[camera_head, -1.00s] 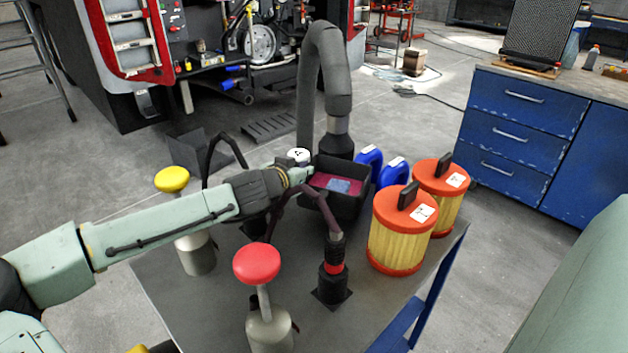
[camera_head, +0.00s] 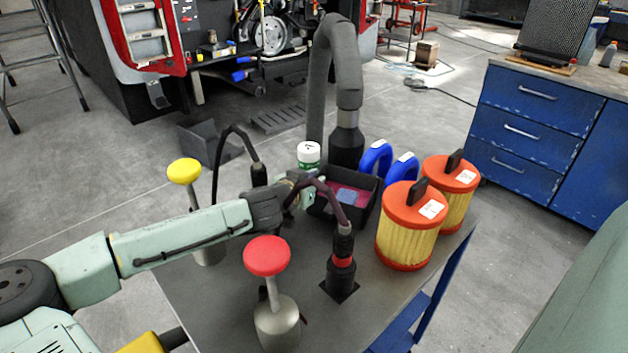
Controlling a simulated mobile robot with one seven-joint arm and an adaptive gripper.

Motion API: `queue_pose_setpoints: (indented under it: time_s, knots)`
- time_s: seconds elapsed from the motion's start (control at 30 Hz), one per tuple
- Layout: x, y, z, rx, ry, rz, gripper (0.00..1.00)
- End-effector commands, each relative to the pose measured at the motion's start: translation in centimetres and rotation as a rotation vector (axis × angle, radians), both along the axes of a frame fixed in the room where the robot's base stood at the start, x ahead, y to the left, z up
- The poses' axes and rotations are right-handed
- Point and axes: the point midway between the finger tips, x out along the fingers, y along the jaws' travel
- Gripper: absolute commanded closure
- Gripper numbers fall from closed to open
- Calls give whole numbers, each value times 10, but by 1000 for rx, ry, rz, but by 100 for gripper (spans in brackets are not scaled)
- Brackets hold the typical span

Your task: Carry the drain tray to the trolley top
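The drain tray (camera_head: 369,208) is a black open box with a dark red inside and a blue patch. It is over the back middle of the trolley top (camera_head: 215,300), a grey plate on blue legs. My gripper (camera_head: 310,187) is at the tray's left rim and appears shut on it. The fingers are small and partly covered by my wrist and a dark hose. The tray's underside is hidden, so I cannot tell whether it touches the trolley top.
Around the tray stand a white-capped bottle (camera_head: 308,153), a thick grey hose (camera_head: 348,90), blue handles (camera_head: 376,157), orange-capped filters (camera_head: 408,235) and a red-collared hose fitting (camera_head: 341,265). Red-knobbed (camera_head: 267,257) and yellow-knobbed (camera_head: 184,171) cans stand nearer and left.

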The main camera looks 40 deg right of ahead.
Motion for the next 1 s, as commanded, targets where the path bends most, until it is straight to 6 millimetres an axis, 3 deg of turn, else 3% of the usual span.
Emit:
queue_pose_setpoints:
  time_s: [0.17, 0.53, 1.0]
  knots:
    - [0, 0, 0, 0, 0, 0, 75]
    - [-1, 2, 3, 1, -1, 1, 75]
    - [-36, 79, 36, 0, -1, 3, 75]
